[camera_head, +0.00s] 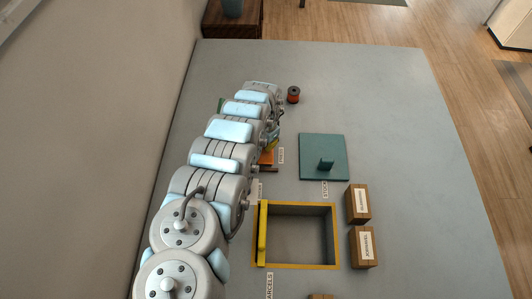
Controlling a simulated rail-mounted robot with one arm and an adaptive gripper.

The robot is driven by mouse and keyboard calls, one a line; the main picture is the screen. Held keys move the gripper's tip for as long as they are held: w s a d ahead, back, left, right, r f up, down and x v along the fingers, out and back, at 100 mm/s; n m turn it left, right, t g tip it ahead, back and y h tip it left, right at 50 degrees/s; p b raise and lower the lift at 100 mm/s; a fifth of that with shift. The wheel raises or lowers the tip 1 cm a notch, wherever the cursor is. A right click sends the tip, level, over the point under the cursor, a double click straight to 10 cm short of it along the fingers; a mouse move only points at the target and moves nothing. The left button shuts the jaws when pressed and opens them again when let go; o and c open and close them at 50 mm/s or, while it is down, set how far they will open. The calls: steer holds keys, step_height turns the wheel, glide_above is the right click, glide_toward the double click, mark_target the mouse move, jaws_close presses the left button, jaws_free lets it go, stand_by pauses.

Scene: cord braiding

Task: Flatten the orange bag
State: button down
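A small patch of orange (267,157) shows at the right edge of my arm, left of the label reading PRESS. It may be part of the orange bag; my arm hides the rest, so I cannot tell its shape or whether it is flat. My gripper is mostly or wholly hidden by my arm links. Some small dark and yellow parts show beside the arm just above the orange patch, but I cannot make out fingers or whether they hold anything.
A teal plate with an upright handle (326,164) lies right of the arm. A dark orange spool (293,95) stands farther back. The table's right side is clear.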

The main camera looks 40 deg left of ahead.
mark_target(266, 152)
steer(key=shift+d+f, duration=0.1)
steer(key=shift+f, duration=0.45)
steer(key=shift+r, duration=0.15)
stand_by(0.5)
steer(key=shift+s+r+p, duration=0.1)
steer(key=shift+r+p, duration=0.35)
steer(key=shift+r, duration=0.15)
step_height(266, 152, up, 7)
steer(key=p, duration=0.6)
steer(key=shift+f, duration=0.15)
